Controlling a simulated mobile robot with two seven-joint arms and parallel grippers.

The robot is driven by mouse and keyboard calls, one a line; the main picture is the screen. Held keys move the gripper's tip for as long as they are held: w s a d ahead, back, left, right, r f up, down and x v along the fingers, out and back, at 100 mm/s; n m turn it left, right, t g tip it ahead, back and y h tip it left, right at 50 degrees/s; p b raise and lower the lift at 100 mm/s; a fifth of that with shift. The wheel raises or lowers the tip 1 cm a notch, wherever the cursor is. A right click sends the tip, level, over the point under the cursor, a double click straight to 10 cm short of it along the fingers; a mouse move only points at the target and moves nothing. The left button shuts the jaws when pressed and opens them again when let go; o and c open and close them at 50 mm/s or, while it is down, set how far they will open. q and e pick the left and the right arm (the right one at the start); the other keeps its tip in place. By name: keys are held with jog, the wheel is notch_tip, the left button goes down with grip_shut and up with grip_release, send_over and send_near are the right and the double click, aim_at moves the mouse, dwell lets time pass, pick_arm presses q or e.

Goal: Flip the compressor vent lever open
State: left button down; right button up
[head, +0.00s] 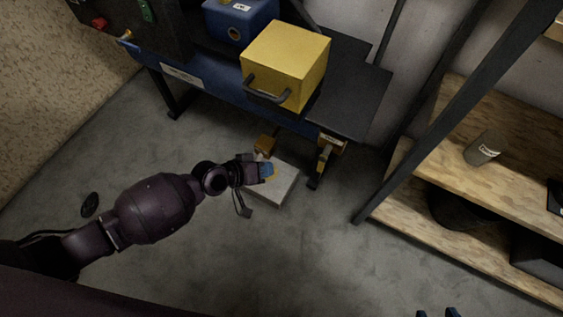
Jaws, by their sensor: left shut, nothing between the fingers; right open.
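My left gripper (262,171) reaches in from the left and is shut with nothing held. It is over the left part of a pale grey box (284,187) on the floor, in front of the bench. A small blue and yellow part (268,171) shows at its fingertips; I cannot tell whether they touch it. A small orange-brown part (265,143) is just behind the gripper. I cannot make out for sure which part is the vent lever; the gripper hides some of the box. My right gripper (437,313) shows only its two separated fingertips at the bottom edge, open.
A dark blue bench (222,93) carries a yellow box (285,62) with a black handle and a blue case (240,20). Its front right leg (326,157) stands close to the grey box. A wooden shelf unit (470,190) is at right. The front floor is clear.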

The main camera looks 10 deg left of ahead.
pick_arm(q)
jog(key=shift+s+a, duration=0.2)
jog(key=shift+a, duration=0.25)
jog(key=shift+s+a, duration=0.2)
jog(key=shift+a, duration=0.25)
